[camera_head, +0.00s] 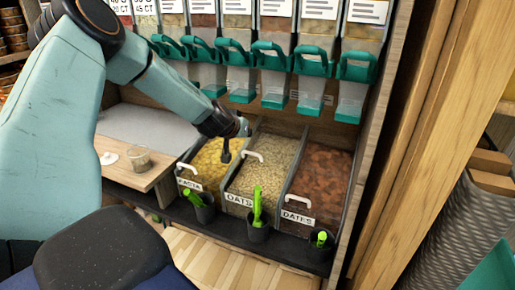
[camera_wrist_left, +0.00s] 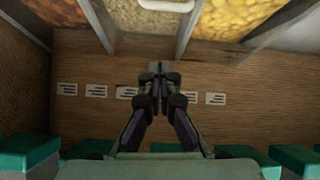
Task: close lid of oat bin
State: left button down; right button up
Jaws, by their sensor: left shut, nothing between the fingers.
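The oat bin (camera_head: 239,201), labelled OATS, is the middle of three floor bins in the head view. Its white handle (camera_head: 252,157) sits higher and farther back than the handles of the neighbouring bins. The clear lid itself is hard to make out. My left gripper (camera_head: 243,128) is above the back of the bins, near the pasta and oat bins. In the left wrist view its fingers (camera_wrist_left: 157,68) are together and empty, in front of the wooden back panel.
The pasta bin (camera_head: 189,183) is left and the dates bin (camera_head: 298,216) right. Green scoops (camera_head: 257,208) stand in dark cups along the front ledge. Teal dispensers (camera_head: 272,58) hang behind and above. A wooden post (camera_head: 430,130) stands at right.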

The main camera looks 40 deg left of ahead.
aim_at(253, 153)
pick_arm(q)
jog(key=shift+m, duration=0.7)
jog(key=b+x, duration=0.2)
jog(key=x, duration=0.1)
jog(key=b+x, duration=0.2)
jog(key=b, duration=0.1)
jog(key=b+x, duration=0.3)
jog(key=shift+w+d+f, duration=0.25)
jog(key=shift+w+f, duration=0.05)
jog(key=shift+f, duration=0.05)
jog(key=shift+w+a+f+b, duration=0.3)
jog(key=shift+w+b, duration=0.1)
jog(key=shift+b, duration=0.15)
jog(key=shift+f, duration=0.2)
jog(key=shift+s+d+f+b, duration=0.35)
jog(key=shift+s+f, duration=0.05)
jog(key=shift+s, duration=0.2)
jog(key=shift+s+d+f, duration=0.15)
jog(key=shift+s+f, duration=0.25)
jog(key=shift+s, duration=0.4)
pick_arm(e)
notch_tip(253, 153, down, 10)
jog(key=shift+f, duration=0.15)
